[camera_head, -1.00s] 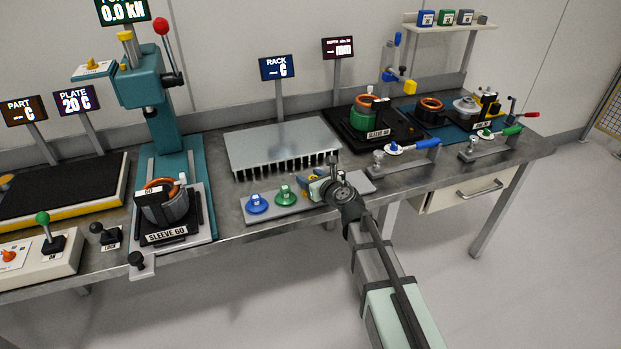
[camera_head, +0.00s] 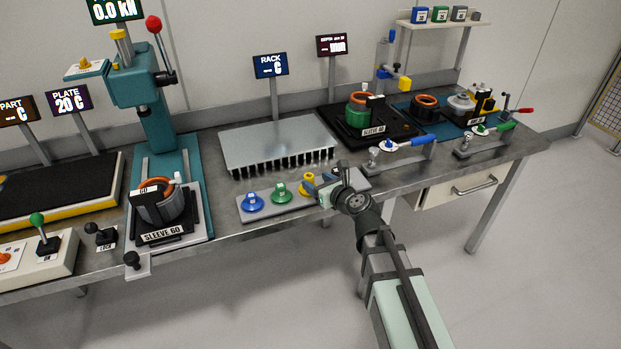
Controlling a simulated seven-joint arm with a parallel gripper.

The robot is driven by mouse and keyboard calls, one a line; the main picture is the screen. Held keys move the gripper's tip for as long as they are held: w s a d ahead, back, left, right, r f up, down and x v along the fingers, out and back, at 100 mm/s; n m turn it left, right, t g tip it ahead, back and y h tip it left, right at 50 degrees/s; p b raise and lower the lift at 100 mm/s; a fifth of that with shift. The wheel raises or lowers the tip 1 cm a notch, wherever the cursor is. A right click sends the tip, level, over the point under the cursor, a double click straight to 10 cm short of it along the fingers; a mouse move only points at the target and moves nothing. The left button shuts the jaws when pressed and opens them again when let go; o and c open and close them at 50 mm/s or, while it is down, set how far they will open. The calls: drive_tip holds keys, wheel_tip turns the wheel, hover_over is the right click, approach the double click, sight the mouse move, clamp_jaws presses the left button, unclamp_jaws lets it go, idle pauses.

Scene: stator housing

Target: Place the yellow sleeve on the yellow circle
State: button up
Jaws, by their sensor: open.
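A small yellow piece, which I take for the yellow sleeve (camera_head: 307,184), is at the right part of the grey tray (camera_head: 285,213) on the bench's front edge. It stands in line with a blue piece (camera_head: 253,202) and a green piece (camera_head: 278,193). My gripper (camera_head: 322,188) is open, just right of the yellow piece and close to it. I cannot tell whether they touch. My gripper hides part of the tray and the lower right of the yellow piece. The yellow circle is not clearly visible, so I cannot tell whether the piece sits on it.
A grey rack plate (camera_head: 278,143) with a dark fringe stands behind the tray. The press (camera_head: 150,110) is to the left, with a stator (camera_head: 158,203) at its base. Right of my gripper are blue-handled (camera_head: 422,141) and green-handled clamps. A black fixture (camera_head: 340,122) stands behind them.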

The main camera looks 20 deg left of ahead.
drive_tip(key=v, duration=0.4)
drive_tip(key=shift+s+d+r, duration=0.1)
drive_tip(key=shift+s+d, duration=0.05)
drive_tip(key=shift+d, duration=0.1)
